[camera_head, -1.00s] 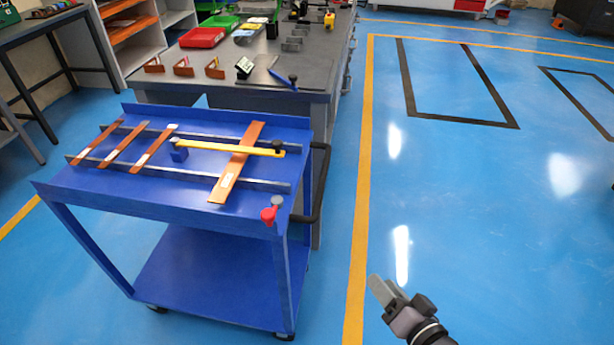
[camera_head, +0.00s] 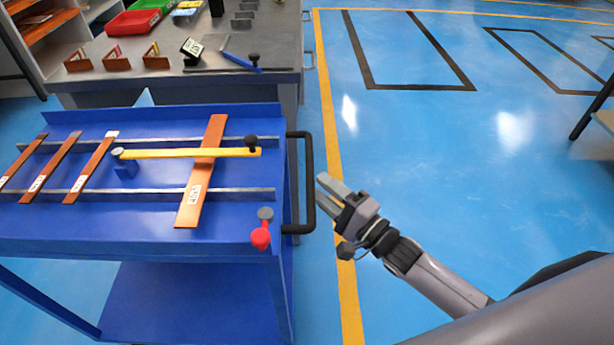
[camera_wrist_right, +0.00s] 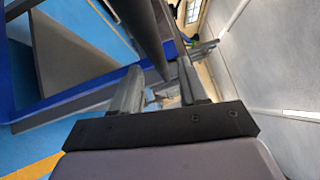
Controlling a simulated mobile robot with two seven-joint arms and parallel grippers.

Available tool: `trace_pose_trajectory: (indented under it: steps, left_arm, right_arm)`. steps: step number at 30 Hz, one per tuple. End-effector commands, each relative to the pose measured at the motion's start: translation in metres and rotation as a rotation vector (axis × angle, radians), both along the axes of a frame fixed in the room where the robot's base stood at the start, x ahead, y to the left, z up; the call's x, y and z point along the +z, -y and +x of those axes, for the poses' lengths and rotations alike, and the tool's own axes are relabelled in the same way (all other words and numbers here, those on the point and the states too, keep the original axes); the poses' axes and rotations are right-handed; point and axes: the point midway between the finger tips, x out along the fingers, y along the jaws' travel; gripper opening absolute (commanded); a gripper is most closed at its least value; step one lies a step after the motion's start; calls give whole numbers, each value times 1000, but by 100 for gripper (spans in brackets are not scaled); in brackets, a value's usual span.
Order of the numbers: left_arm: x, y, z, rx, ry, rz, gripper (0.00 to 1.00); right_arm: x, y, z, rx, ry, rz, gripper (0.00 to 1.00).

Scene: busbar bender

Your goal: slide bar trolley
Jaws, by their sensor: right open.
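The blue bar trolley (camera_head: 215,262) stands at the left in the head view, with a black handle (camera_head: 309,170) on its right side. My right gripper (camera_head: 326,188) is open just right of the handle, its fingers pointing left towards it. In the right wrist view the dark handle bar (camera_wrist_right: 148,38) runs between the two fingers of the gripper (camera_wrist_right: 155,88) in the picture. I cannot tell whether it is within the jaws or beyond them. My left gripper is not in view.
A workbench (camera_head: 270,77) stands behind the trolley. The blue floor (camera_head: 440,170) to the right is open.

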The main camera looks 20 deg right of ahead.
Motion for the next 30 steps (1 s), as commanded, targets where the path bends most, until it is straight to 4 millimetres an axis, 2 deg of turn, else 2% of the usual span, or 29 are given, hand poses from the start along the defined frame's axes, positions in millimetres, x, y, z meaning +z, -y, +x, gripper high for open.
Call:
trace_pose_trajectory:
  steps: [3, 9, 21, 25, 30]
  left_arm:
    - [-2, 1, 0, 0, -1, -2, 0]
    - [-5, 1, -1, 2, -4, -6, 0]
    - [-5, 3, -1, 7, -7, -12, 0]
    - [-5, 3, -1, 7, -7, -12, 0]
    - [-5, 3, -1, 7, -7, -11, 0]
  right_arm:
    - [3, -9, 16, 0, 3, 1, 44]
    - [5, -19, 35, 0, 1, 0, 44]
    - [6, -23, 41, 0, 0, 0, 44]
    - [6, -23, 41, 0, 0, -1, 1]
    - [6, -22, 41, 0, 0, -1, 0]
